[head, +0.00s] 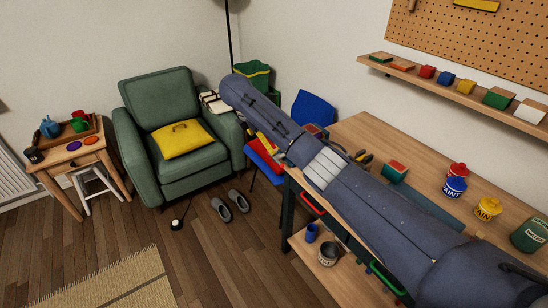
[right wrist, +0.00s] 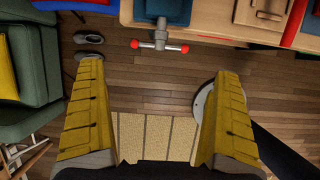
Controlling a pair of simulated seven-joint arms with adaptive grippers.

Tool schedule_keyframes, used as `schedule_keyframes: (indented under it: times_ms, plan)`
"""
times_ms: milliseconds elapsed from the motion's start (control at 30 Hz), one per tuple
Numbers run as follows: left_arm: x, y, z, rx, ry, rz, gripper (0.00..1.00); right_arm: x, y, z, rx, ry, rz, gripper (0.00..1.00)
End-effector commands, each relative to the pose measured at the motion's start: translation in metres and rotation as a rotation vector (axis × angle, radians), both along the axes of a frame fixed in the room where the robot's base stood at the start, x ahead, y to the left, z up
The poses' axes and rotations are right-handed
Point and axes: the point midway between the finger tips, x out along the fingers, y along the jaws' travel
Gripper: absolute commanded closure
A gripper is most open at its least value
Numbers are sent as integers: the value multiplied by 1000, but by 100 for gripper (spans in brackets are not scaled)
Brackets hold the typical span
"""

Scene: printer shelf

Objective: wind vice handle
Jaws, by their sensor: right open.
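In the right wrist view the vice handle (right wrist: 172,47) is a short metal bar with a red knob at each end, lying nearly level across the picture. It sits on the end of a grey screw below the dark blue vice (right wrist: 168,12), at the edge of a wooden bench. My right gripper (right wrist: 158,130) has its two yellow-padded fingers wide apart, with nothing between them, and the handle is ahead of them, apart. In the head view only part of the yellow right gripper (head: 268,143) shows past my arm. I cannot make out the vice there. My left gripper is out of view.
The wooden bench (head: 366,130) carries paint tins (head: 487,208) and a green-red block (head: 395,171). Slippers (head: 230,205) lie on the open floor.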

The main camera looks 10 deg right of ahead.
Motion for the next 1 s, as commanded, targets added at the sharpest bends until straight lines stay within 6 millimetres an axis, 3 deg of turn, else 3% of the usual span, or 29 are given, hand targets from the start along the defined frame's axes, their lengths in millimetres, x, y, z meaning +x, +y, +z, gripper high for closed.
schedule_keyframes:
  times_ms: [500,700,1000]
  plan:
    - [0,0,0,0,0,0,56,11,-29,-74,-1,0,0,0]
    - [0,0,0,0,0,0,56,14,-35,-90,0,0,0,0]
    - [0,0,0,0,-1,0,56,15,-38,-97,-1,-1,1,0]
